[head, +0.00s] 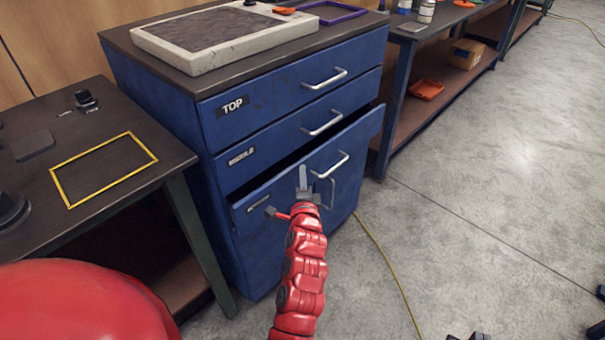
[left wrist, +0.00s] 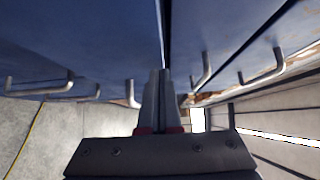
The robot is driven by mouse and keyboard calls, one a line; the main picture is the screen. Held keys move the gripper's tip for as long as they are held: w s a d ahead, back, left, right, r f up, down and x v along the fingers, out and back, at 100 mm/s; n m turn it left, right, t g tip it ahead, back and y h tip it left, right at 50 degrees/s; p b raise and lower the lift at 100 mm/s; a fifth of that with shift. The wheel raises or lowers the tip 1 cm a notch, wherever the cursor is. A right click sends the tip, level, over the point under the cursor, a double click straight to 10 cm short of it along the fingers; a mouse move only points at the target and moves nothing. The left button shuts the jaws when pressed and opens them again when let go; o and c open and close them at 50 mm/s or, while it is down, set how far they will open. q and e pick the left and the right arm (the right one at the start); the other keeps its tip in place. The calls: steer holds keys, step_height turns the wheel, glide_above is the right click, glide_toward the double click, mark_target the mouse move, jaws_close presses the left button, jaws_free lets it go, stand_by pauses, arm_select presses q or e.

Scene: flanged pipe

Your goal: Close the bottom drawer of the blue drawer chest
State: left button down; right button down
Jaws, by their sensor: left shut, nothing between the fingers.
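The blue drawer chest (head: 235,165) stands at the middle of the head view, its upper drawers labelled TOP and MIDDLE. Its bottom drawer (head: 350,140) stands partly out, with a dark gap above its front. A silver handle (head: 330,166) is on that front, and a second, upright handle shows just below it. My left gripper (head: 303,174) is shut and empty, in front of the bottom drawer near its handle. In the left wrist view the closed fingers (left wrist: 157,82) point at blue fronts with handles; whether they touch is unclear.
A dark table (head: 110,205) with a yellow frame (head: 103,170) stands close on the left. A stone-like slab (head: 215,35) lies on the chest top. A workbench (head: 405,85) with an orange tray (head: 427,90) is at right. A yellow cable (head: 388,265) crosses otherwise open floor.

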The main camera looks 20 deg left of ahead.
mark_target(290, 172)
arm_select(q)
steer(key=shift+a, duration=0.1)
steer(key=a, duration=0.1)
steer(key=w+a+p, duration=0.1)
steer(key=a+p, duration=0.1)
steer(key=a, duration=0.1)
steer(key=shift+w+r, duration=0.1)
steer(key=shift+w, duration=0.15)
steer(key=shift+a, duration=0.15)
